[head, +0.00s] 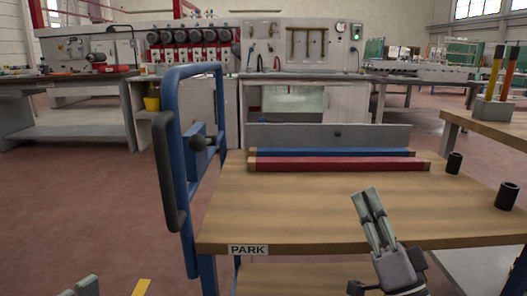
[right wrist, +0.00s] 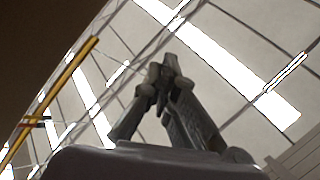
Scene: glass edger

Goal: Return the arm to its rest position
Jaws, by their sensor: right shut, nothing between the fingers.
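My right gripper (head: 367,192) is at the lower right of the head view, in front of the wooden top of the blue-framed cart (head: 300,215). Its two grey fingers point up and lie together, with nothing between them. In the right wrist view the closed fingertips (right wrist: 165,66) show against the ceiling and its bright light strips. Of my left gripper (head: 82,287), only a small grey part seems to show at the bottom left edge, so its jaws cannot be judged.
A blue upright handle frame (head: 187,150) stands at the cart's left side. A blue bar (head: 330,152) and a red bar (head: 340,164) lie along the cart's back. Two dark cylinders stand at its right, near another wooden table (head: 490,128). Red floor is clear at left.

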